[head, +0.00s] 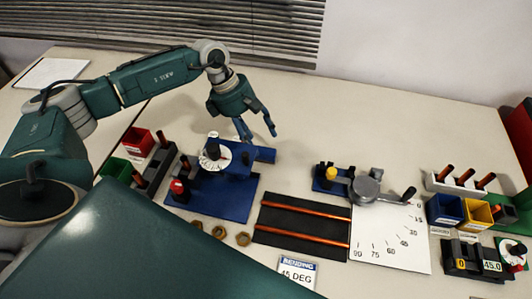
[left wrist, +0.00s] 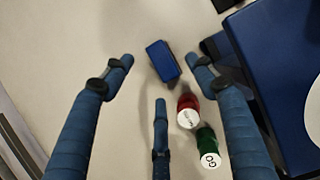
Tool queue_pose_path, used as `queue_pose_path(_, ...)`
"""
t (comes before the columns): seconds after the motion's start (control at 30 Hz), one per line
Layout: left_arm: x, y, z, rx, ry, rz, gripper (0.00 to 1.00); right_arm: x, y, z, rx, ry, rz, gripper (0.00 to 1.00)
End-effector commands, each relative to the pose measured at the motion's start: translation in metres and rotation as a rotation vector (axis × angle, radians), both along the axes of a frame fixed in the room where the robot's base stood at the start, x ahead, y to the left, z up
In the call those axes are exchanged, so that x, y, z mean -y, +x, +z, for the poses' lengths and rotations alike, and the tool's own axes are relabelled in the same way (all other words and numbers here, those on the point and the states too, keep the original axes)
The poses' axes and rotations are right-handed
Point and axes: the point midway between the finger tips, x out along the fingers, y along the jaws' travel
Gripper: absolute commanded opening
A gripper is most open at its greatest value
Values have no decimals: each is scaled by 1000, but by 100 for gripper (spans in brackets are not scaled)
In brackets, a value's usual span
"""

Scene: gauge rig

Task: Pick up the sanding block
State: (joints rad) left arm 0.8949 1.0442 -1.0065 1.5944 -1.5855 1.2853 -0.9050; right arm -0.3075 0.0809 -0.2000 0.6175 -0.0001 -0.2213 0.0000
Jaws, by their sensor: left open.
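In the left wrist view a small blue block (left wrist: 163,61), which I take to be the sanding block, lies on the pale bench top. My left gripper (head: 255,130) is open above the bench, behind the blue rig (head: 225,200). In the left wrist view the open fingers of that gripper (left wrist: 159,82) lie either side of the block, with a third finger below it in the picture. Nothing shows held. In the head view I cannot tell the block apart from the blue parts below the gripper. My right gripper is not in view.
A red plug (left wrist: 187,110) and a green GO plug (left wrist: 208,148) stand close to the fingers, beside the blue rig. A dark tray with copper rods (head: 300,225) and an angle plate (head: 395,240) lie to the right. The bench behind the rig is mostly clear.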

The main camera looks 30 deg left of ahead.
Motion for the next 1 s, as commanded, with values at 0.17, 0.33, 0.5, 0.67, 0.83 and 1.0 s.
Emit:
queue_pose_path(0.17, 8, 3, -17, -5, 0, -2, 57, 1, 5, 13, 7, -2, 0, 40)
queue_pose_path(0.33, 17, 7, -41, -3, 0, 0, 57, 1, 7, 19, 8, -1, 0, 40)
queue_pose_path(0.5, 18, 8, -49, -1, 1, 1, 57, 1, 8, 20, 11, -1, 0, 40)
queue_pose_path(0.67, 18, 8, -49, -1, 1, 1, 55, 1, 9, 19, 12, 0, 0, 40)
queue_pose_path(0.83, 18, 8, -49, -1, 1, 1, 21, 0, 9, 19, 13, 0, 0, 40)
queue_pose_path(1.0, 18, 8, -48, -1, 1, 1, 8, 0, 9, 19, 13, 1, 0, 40)
